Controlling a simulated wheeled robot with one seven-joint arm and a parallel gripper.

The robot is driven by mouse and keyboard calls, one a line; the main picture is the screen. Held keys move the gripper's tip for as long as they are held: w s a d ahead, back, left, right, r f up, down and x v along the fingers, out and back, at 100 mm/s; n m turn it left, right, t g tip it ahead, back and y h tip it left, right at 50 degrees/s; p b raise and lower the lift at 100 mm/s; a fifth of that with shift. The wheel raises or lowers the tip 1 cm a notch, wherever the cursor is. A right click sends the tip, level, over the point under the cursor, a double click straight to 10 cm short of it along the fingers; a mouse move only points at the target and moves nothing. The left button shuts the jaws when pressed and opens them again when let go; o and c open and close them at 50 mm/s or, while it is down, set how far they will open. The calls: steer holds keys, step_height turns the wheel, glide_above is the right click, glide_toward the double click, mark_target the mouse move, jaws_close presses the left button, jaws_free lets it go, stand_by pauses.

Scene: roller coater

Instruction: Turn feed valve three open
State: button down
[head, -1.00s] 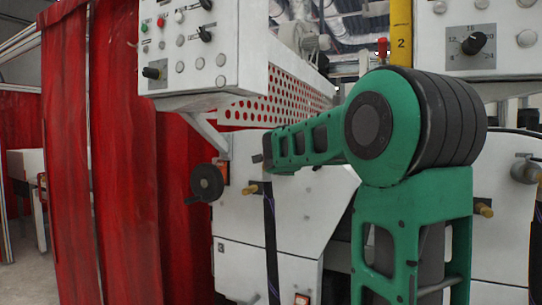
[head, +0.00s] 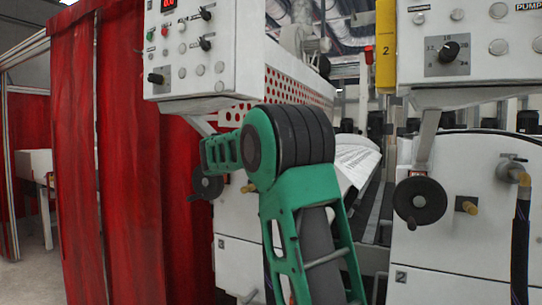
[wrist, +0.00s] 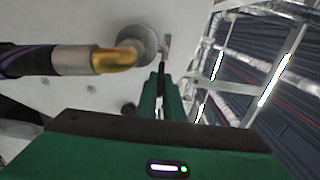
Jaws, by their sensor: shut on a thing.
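In the wrist view, a grey valve (wrist: 135,42) with a brass elbow (wrist: 113,60) and a dark hose sits on a white panel. Its thin grey lever (wrist: 164,46) reaches down to my gripper (wrist: 163,82). The green fingers are shut on the lever, pointing toward the panel. No number shows beside this valve. In the head view, my arm runs to the left station, whose lower panel marked 3 (head: 232,262) is partly visible. My arm hides the gripper's end and the held valve there.
A black handwheel (head: 207,187) stands left of my forearm. On the right, station 2 has another handwheel (head: 419,201) and a valve with a hose (head: 513,169). A control box (head: 200,50) hangs above my arm. Red curtains (head: 120,150) hang at left.

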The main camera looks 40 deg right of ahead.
steer(key=shift+f, duration=0.3)
steer(key=c, duration=1.9)
jaws_free()
steer(key=shift+c, duration=0.2)
steer(key=shift+o, duration=0.4)
steer(key=shift+r, duration=0.1)
steer(key=v, duration=1)
steer(key=shift+a, duration=0.35)
